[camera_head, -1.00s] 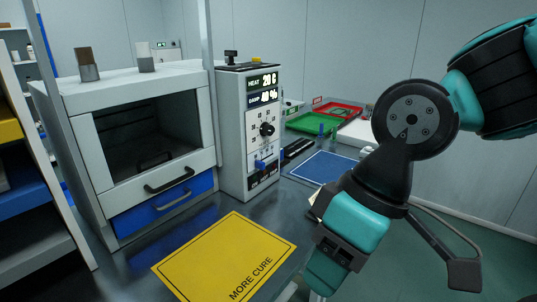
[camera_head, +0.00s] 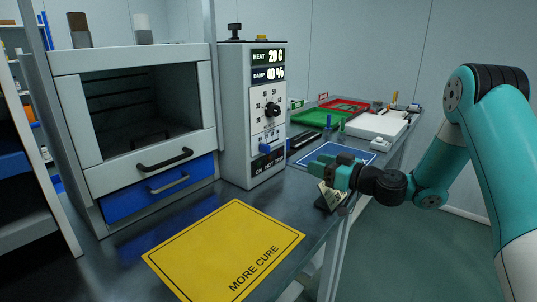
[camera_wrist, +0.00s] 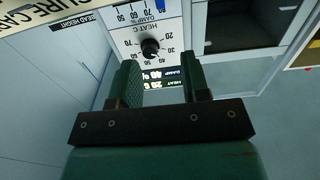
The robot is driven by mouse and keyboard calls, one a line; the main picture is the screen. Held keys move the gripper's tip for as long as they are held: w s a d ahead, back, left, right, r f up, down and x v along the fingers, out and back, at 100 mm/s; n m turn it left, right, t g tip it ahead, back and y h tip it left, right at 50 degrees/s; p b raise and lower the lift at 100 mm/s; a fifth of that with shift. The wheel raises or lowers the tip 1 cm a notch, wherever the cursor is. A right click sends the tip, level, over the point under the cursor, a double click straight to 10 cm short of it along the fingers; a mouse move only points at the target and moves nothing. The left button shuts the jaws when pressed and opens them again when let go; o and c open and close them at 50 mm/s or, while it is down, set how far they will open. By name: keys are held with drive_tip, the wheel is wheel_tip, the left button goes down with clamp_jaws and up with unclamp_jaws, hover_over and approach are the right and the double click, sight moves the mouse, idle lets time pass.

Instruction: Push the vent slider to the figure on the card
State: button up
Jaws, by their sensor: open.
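The control panel (camera_head: 236,110) has a dial (camera_head: 271,109) and a blue slider knob (camera_head: 265,148) low on its front. Its display (camera_head: 267,65) reads HEAT 20 C and DAMP 40 %. In the wrist view the dial (camera_wrist: 150,47) appears upside down, with part of a blue piece (camera_wrist: 160,4) at the top edge. A small tilted card (camera_head: 331,196) stands on the bench edge below my gripper; its figure is too small to read. A "CURE CARD" strip (camera_wrist: 58,22) shows in the wrist view. My gripper (camera_head: 318,172) is open and empty, apart from the panel (camera_wrist: 166,82).
A yellow MORE CURE mat (camera_head: 222,248) lies in front. The oven cabinet (camera_head: 62,128) with a blue drawer (camera_head: 115,205) stands left of the panel. A blue mat (camera_head: 345,150), green tray (camera_head: 318,118) and red tray (camera_head: 346,105) lie behind my gripper.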

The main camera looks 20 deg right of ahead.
sight(269, 148)
drive_tip(key=p+x, duration=1.6)
drive_tip(key=x, duration=0.1)
drive_tip(key=shift+a, duration=0.1)
clamp_jaws()
